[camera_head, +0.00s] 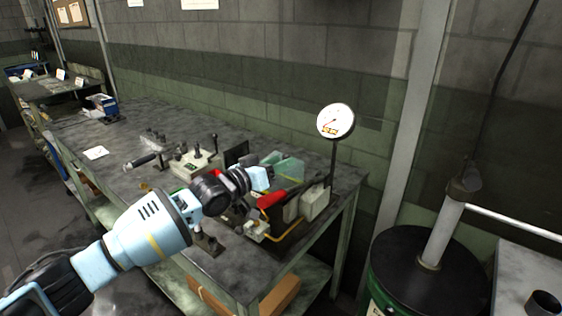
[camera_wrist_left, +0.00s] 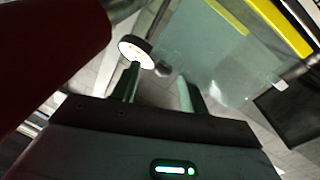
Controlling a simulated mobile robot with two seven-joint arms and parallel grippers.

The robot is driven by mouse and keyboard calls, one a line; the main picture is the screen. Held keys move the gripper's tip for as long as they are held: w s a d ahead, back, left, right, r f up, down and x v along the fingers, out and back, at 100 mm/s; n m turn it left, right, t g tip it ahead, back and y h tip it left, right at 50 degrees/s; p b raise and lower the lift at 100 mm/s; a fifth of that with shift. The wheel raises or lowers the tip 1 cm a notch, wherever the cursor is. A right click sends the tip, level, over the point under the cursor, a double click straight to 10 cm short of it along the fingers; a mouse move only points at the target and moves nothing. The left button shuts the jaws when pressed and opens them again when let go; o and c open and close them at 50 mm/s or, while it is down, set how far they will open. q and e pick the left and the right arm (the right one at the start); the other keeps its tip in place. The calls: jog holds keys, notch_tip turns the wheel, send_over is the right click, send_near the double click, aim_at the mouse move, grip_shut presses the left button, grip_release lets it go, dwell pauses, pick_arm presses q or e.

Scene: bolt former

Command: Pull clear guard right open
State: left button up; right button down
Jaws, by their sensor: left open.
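The clear guard (camera_head: 290,168) is a pale green see-through panel on the machine at the right end of the workbench. In the left wrist view the guard (camera_wrist_left: 205,65) fills the upper right, with a yellow strip along its upper edge. My left gripper (camera_head: 264,178) is just left of the guard and close to it in the head view. In the left wrist view its two fingers (camera_wrist_left: 160,82) are apart with nothing clearly held between them. I cannot tell whether a finger touches the guard. My right gripper is not in view.
A red handle (camera_head: 272,199) lies close to my gripper and looms at the left in the wrist view (camera_wrist_left: 45,45). A green drum (camera_head: 425,270) stands right of the bench (camera_head: 130,155).

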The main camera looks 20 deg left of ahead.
pick_arm(q)
jog(key=v, duration=0.6)
jog(key=shift+s, duration=0.25)
jog(key=shift+a, duration=0.15)
